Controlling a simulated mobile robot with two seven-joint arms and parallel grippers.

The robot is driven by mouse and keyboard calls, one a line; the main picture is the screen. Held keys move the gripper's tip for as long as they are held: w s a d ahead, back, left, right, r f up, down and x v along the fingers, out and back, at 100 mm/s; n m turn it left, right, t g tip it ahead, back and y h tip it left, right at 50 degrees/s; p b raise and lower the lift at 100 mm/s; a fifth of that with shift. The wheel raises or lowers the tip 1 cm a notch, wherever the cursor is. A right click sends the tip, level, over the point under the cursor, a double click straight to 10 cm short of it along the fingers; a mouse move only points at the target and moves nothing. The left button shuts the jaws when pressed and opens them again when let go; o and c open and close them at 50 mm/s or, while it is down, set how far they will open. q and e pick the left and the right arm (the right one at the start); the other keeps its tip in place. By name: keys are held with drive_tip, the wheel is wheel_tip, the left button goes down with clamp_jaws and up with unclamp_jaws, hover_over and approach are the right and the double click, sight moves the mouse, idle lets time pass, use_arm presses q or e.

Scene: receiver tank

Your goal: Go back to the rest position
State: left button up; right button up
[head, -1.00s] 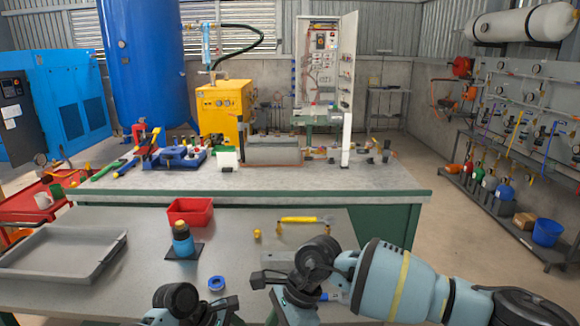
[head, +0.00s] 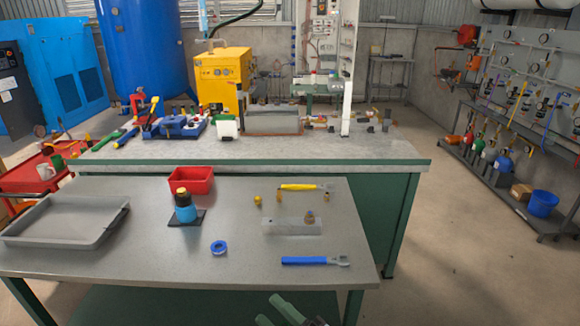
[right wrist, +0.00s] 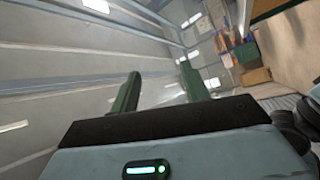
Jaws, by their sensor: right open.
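My right gripper (head: 276,312) shows only by its green fingertips at the bottom edge of the head view, in front of the near bench (head: 150,258). In the right wrist view the right gripper (right wrist: 160,88) is open, with nothing between its two fingers. Behind the fingers are the roof and the far-off room, tilted, so it points away from the bench. My left gripper is outside both views.
The near bench holds a grey tray (head: 62,250), a red bin (head: 191,174), a blue-and-black bottle (head: 185,208), a blue ring (head: 218,247), a grey block (head: 285,227), a yellow tool (head: 298,187) and a blue wrench (head: 304,261). Open floor (head: 450,270) lies to the right.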

drive_tip(key=s+d+f+m+h, duration=0.3)
drive_tip(key=d+f+m+h, duration=0.2)
drive_tip(key=d+f+m, duration=0.2)
drive_tip(key=s+d+f+m+h, duration=0.3)
drive_tip(key=d+f+m+h, duration=0.2)
drive_tip(key=d+f+m, duration=0.25)
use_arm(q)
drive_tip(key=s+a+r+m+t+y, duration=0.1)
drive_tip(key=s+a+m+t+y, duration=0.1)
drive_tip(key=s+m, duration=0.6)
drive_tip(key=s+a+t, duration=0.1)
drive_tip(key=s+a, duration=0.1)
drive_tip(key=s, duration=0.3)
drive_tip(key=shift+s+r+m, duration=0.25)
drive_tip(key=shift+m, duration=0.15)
use_arm(e)
drive_tip(key=s+d+f+m+g+h, duration=0.4)
drive_tip(key=s+d+f+m, duration=0.2)
drive_tip(key=s+d+f, duration=0.3)
drive_tip(key=s+f, duration=0.1)
drive_tip(key=s, duration=0.3)
drive_tip(key=shift+s+m+h, duration=0.2)
drive_tip(key=shift+m+h, duration=0.1)
drive_tip(key=shift+m, duration=0.05)
